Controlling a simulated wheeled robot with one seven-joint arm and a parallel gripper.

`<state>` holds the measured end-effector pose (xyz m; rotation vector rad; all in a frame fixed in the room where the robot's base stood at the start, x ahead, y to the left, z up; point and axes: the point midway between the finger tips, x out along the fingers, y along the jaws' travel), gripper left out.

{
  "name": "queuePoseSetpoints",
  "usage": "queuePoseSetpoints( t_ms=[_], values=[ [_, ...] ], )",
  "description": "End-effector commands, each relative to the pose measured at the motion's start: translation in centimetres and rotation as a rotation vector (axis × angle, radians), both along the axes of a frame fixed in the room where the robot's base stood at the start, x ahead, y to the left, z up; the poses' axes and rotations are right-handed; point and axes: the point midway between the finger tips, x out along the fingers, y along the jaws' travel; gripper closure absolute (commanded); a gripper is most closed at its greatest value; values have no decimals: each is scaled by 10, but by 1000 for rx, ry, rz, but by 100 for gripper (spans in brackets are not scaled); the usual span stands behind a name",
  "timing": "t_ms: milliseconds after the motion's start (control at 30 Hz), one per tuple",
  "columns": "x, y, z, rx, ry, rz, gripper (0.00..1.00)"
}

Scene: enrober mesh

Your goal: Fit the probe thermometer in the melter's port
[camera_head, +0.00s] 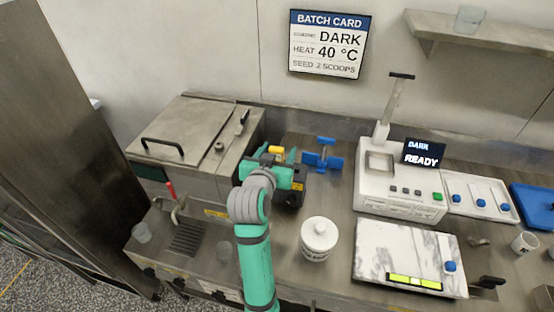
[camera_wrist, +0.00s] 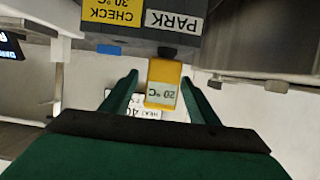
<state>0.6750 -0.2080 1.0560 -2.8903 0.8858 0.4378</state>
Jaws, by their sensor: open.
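The probe thermometer is a yellow block with a small display reading 20 °C; it shows in the wrist view (camera_wrist: 163,84) and in the head view (camera_head: 276,151). It stands at a dark holder (camera_head: 294,192) labelled PARK and CHECK 30 °C in the wrist view (camera_wrist: 150,40). Its probe is hidden. My gripper (camera_wrist: 161,92) is open, with one finger on each side of the yellow block and gaps visible; it also shows in the head view (camera_head: 277,157). The steel melter (camera_head: 185,130) stands left of my gripper. A small round fitting (camera_head: 219,147), possibly the port, is on its top.
A black lever (camera_head: 241,122) stands on the melter's top, and a black handle (camera_head: 162,146) on its lid. A blue stand (camera_head: 323,156) is close on the right. A white lidded jar (camera_head: 319,238) and a white machine (camera_head: 400,185) reading DARK READY stand further right.

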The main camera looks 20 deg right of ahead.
Motion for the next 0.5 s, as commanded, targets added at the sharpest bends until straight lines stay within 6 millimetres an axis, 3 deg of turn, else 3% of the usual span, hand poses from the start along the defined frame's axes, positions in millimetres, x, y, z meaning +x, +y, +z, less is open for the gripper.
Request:
queuePoseSetpoints(
  t_ms=[200, 433, 467, 500],
  values=[
    [17, -11, -6, 0, 0, 0, 45],
    [18, -12, -7, 1, -1, 0, 45],
    [18, -12, -7, 1, -1, 0, 48],
    [18, -12, -7, 1, -1, 0, 57]
  ],
)
